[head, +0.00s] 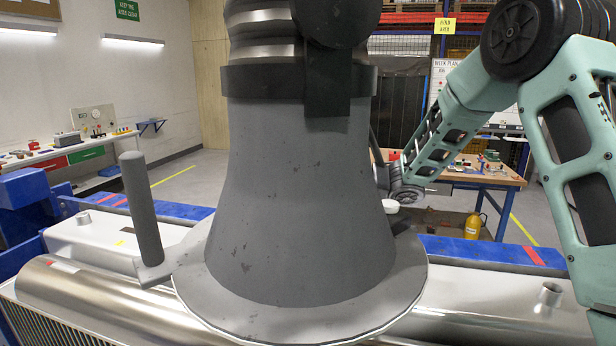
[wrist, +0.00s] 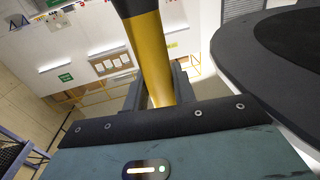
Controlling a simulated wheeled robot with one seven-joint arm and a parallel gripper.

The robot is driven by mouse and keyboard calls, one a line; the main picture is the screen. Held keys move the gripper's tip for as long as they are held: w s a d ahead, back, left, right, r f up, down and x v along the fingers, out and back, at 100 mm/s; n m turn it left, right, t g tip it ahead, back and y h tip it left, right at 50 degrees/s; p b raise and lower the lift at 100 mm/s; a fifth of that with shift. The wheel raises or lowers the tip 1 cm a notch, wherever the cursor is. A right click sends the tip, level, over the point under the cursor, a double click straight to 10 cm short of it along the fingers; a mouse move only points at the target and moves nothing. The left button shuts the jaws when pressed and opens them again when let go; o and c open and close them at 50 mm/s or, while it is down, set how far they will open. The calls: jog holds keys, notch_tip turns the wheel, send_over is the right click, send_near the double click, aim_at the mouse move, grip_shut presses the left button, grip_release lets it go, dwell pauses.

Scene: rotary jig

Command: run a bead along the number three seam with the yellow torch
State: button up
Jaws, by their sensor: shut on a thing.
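In the wrist view the yellow torch (wrist: 155,50), a yellow cylinder with a black end, stands between the two dark fingers of my gripper (wrist: 158,88), which is shut on it. In the head view my mint-green arm comes down from the upper right. Its end is partly hidden behind the large grey cone, so the torch and fingers do not show clearly there. Long metal tanks (head: 100,308) lie across the foreground. I cannot make out a numbered seam.
A large grey cone (head: 300,190) with a wide flange blocks the middle of the head view. An upright grey handle (head: 142,210) stands at its left. Blue rails (head: 480,251) run behind the tanks. A workbench (head: 505,180) and a yellow bottle (head: 473,225) are farther back.

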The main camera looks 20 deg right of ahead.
jog(key=shift+f+b, duration=0.5)
jog(key=shift+f, duration=0.35)
dwell(2.2)
jog(key=shift+r, duration=0.1)
dwell(0.7)
